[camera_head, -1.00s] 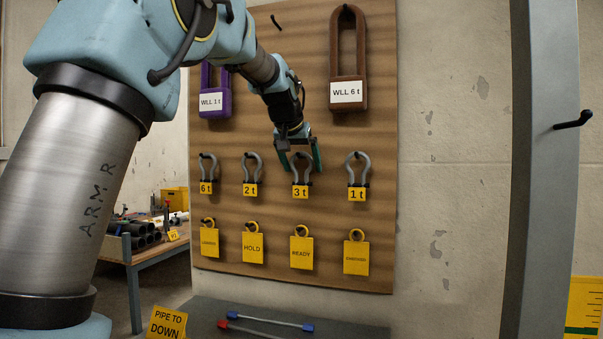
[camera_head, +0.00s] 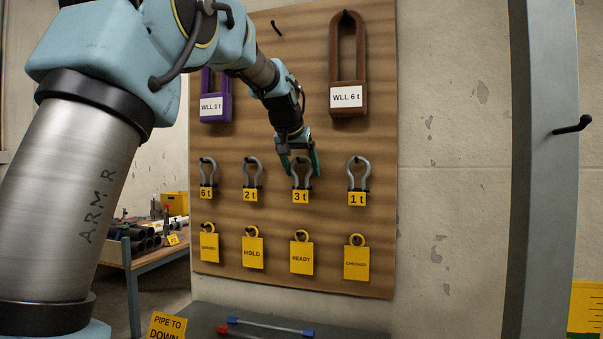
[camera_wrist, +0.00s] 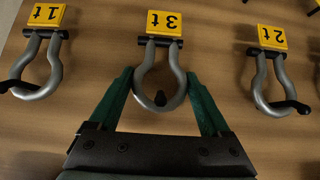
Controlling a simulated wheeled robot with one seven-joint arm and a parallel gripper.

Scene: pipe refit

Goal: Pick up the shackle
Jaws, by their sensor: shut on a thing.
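Several grey shackles with yellow tags hang on pegs in a row on the wooden board. My gripper (camera_head: 301,164) is at the shackle tagged 3 t (camera_head: 302,175), with its green fingers on either side of the bow. In the wrist view my gripper (camera_wrist: 160,92) is closed on the 3 t shackle (camera_wrist: 142,78), a finger against each side. The peg still shows inside its bow. The 2 t shackle (camera_head: 252,172) hangs to its left and the 1 t shackle (camera_head: 358,174) to its right, both apart from my gripper. The 6 t shackle (camera_head: 208,172) is at the far left.
A purple WLL 1 t sling (camera_head: 217,108) and a brown WLL 6 t sling (camera_head: 348,97) hang above. Yellow tags such as READY (camera_head: 301,257) hang below. A grey post (camera_head: 545,170) stands at the right. A grey bench top (camera_head: 215,313) lies below the board.

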